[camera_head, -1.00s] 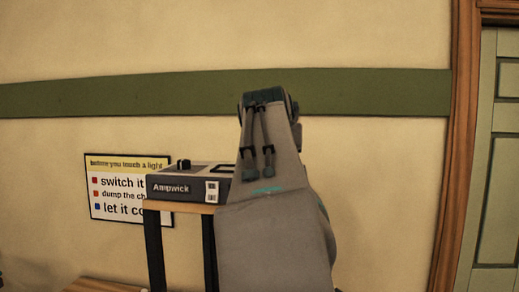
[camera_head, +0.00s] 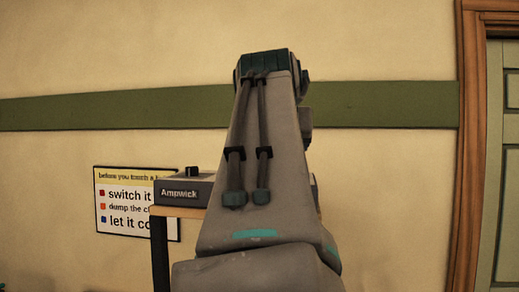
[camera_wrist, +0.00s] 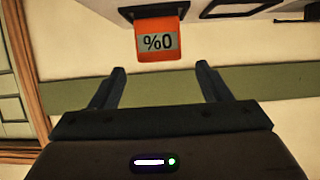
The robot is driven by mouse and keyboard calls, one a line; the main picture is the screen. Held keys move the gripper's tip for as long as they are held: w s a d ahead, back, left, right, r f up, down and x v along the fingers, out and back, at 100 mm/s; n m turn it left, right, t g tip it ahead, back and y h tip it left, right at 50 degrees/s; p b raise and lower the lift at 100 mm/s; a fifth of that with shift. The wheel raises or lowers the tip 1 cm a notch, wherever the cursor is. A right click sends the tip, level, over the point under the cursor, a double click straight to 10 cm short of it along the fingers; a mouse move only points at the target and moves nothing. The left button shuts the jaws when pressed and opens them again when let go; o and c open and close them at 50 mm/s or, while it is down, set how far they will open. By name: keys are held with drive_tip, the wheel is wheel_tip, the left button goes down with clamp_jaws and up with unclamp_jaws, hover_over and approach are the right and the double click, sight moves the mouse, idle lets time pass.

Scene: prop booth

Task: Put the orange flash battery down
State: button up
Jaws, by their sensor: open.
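The orange flash battery (camera_wrist: 157,48) shows at the top of the wrist view, with a grey label reading "%0" as pictured. Its upper end meets a dark slot (camera_wrist: 152,13) on the charger's grey body (camera_wrist: 215,9). My gripper (camera_wrist: 161,67) is open, with its two dark fingers apart and nothing between them. The battery lies beyond the fingertips, roughly centred between them and apart from them. In the head view the Ampwick charger (camera_head: 183,192) sits on a stand, its right part hidden by my arm. The battery and gripper are hidden there.
The charger stands on a wooden-topped stand (camera_head: 160,255) with dark legs. A sign (camera_head: 125,215) hangs on the wall behind it. A green band (camera_head: 400,104) crosses the wall. A wood-framed green door (camera_head: 500,170) is at the right. The wall between arm and door is clear.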

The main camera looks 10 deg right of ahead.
drive_tip(key=v, duration=0.4)
drive_tip(key=shift+b, duration=0.35)
